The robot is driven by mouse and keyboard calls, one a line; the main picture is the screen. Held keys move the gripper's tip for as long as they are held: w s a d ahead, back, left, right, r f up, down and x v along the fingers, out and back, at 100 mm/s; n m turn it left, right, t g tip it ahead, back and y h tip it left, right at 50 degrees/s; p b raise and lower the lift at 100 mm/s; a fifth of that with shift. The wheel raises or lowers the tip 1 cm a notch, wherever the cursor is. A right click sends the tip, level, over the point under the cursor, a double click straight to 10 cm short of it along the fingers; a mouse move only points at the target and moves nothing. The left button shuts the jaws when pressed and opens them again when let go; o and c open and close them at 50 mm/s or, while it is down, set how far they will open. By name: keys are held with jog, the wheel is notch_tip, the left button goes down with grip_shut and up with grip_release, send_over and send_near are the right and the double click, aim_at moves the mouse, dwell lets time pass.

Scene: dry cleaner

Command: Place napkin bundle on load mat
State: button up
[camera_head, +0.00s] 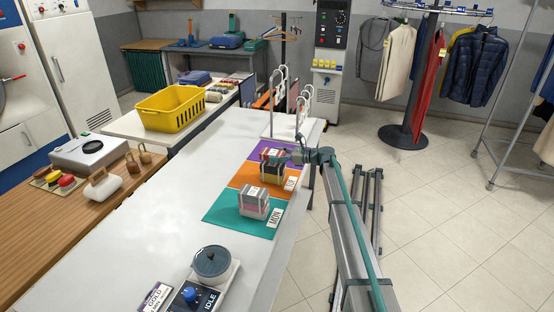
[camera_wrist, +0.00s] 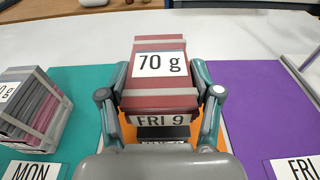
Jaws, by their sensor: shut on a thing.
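A dark red napkin bundle (camera_wrist: 158,103) with grey bands, a "70 g" tag and a "FRI 9" label is between the fingers of my gripper (camera_wrist: 160,82). My gripper is shut on it, over the orange mat (camera_wrist: 230,140). The purple mat (camera_wrist: 262,105), with a label starting "FRI", lies to the right in the wrist view. The teal mat (camera_wrist: 85,85), labelled "MON", lies to the left and bears a grey-and-pink banded bundle (camera_wrist: 35,105). In the head view my gripper (camera_head: 292,157) is by the orange mat (camera_head: 243,178); the purple mat (camera_head: 262,149) lies behind.
Something dark (camera_wrist: 160,132) shows below the held bundle, mostly hidden. A grey rack (camera_head: 270,105) stands at the table's far end. The white table (camera_head: 165,215) is clear left of the mats.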

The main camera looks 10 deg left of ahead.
jog(key=shift+f+p, duration=0.8)
jog(key=shift+f, duration=0.5)
jog(key=shift+f, duration=0.15)
jog(key=o, duration=1.2)
jog(key=shift+c, duration=0.2)
jog(key=b+v, duration=0.4)
jog(key=v, duration=0.5)
jog(key=shift+d, duration=0.25)
jog(key=shift+o, duration=0.5)
jog(key=shift+s+d+r, duration=0.25)
jog(key=shift+d, duration=0.35)
